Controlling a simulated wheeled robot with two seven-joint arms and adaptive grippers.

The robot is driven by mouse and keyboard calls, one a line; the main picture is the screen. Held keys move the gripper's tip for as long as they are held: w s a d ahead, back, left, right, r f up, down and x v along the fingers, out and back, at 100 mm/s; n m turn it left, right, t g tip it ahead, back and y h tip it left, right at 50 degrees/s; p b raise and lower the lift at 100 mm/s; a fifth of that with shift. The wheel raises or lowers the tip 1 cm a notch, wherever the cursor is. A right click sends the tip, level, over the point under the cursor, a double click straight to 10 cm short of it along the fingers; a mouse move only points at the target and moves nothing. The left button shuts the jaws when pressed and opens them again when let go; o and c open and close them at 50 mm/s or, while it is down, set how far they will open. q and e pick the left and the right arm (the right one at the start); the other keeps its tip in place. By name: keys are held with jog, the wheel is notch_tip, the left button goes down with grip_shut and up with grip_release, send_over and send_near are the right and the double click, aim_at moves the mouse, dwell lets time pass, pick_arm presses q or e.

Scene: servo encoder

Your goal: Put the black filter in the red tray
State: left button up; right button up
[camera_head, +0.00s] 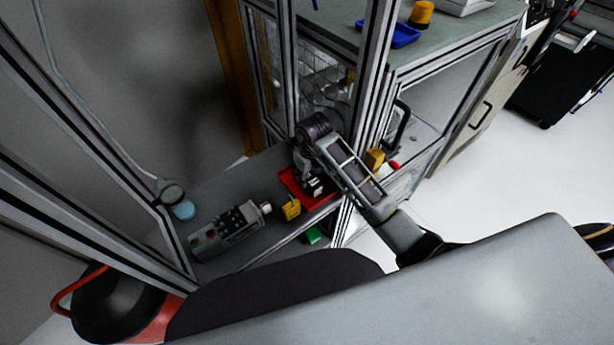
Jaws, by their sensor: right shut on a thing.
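The red tray (321,203) lies on the grey shelf inside the metal frame, in the middle of the view. My right arm reaches in over it from the right. My right gripper (314,184) points down over the tray and is shut on a small dark thing, which looks like the black filter. The gripper and wrist hide most of the filter and part of the tray. I cannot tell whether the filter touches the tray's floor. My left gripper is not in view.
A grey device with black knobs (226,232) and a yellow block (291,209) are left of the tray. A light-blue round thing (184,210) is farther left. Metal frame posts stand close to my right arm. A blue tray (404,36) is on the upper bench.

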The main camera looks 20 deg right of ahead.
aim_at(309, 176)
dwell(0.3)
jog(key=o, duration=1)
jog(key=shift+f, duration=0.1)
jog(key=shift+r, duration=0.2)
jog(key=shift+s+d+r+p, duration=0.1)
jog(key=shift+s+r+p, duration=0.1)
jog(key=shift+r+p, duration=1.35)
jog(key=shift+s+d+r+p, duration=0.1)
jog(key=shift+s+r+p, duration=0.05)
jog(key=shift+r+p, duration=1.35)
jog(key=shift+s+d+r+p, duration=0.1)
jog(key=shift+s+r+p, duration=0.1)
jog(key=shift+r+p, duration=1.35)
jog(key=shift+s+r, duration=0.1)
jog(key=shift+r, duration=1.25)
